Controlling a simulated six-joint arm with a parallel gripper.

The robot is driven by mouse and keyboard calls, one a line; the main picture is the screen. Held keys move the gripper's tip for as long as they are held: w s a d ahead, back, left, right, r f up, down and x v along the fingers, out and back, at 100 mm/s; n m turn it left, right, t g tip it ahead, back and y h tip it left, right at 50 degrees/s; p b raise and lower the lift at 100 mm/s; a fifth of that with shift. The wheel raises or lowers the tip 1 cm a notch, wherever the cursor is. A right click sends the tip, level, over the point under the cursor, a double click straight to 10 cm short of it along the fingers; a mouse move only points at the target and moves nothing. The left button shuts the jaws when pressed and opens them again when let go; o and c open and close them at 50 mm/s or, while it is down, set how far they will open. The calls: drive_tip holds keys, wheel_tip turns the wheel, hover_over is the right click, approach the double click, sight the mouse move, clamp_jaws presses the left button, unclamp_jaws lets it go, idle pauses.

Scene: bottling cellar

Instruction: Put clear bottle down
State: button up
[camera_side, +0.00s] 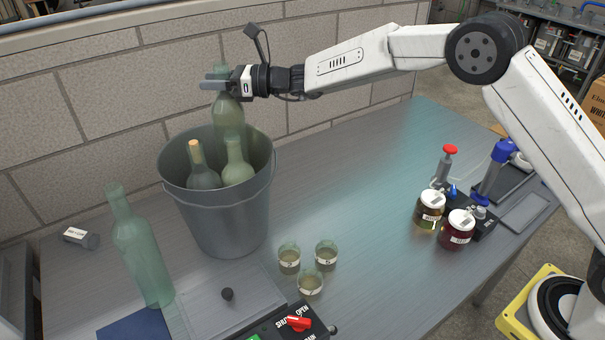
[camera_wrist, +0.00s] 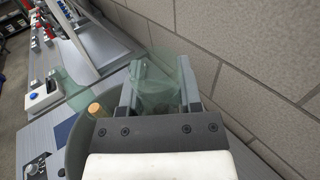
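My gripper (camera_side: 214,82) is closed around the neck of a pale greenish see-through bottle (camera_side: 229,113), apparently the clear bottle. It hangs roughly upright over the grey bucket (camera_side: 228,215). Its lower end is hidden behind a bottle in the bucket, so I cannot tell whether it touches anything. In the wrist view the held bottle (camera_wrist: 158,85) shows between the two fingers. A dark corked bottle (camera_side: 204,178) and a pale green bottle (camera_side: 238,172) stand in the bucket. Another see-through green bottle (camera_side: 140,248) stands, looking tilted, on the table left of the bucket.
Several small glasses (camera_side: 289,258) stand right of the bucket. Two labelled jars (camera_side: 429,209) stand farther right near a red-topped tool (camera_side: 448,158). A control box with a red switch (camera_side: 299,323) is at the front. The block wall (camera_side: 90,100) is close behind. The table's middle right is clear.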

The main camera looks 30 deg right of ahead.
drive_tip(key=o, duration=0.4)
drive_tip(key=shift+s+d, duration=0.1)
drive_tip(key=shift+d, duration=0.1)
drive_tip(key=v, duration=1.1)
drive_tip(key=shift+s+d, duration=0.2)
drive_tip(key=shift+d, duration=0.05)
idle(0.5)
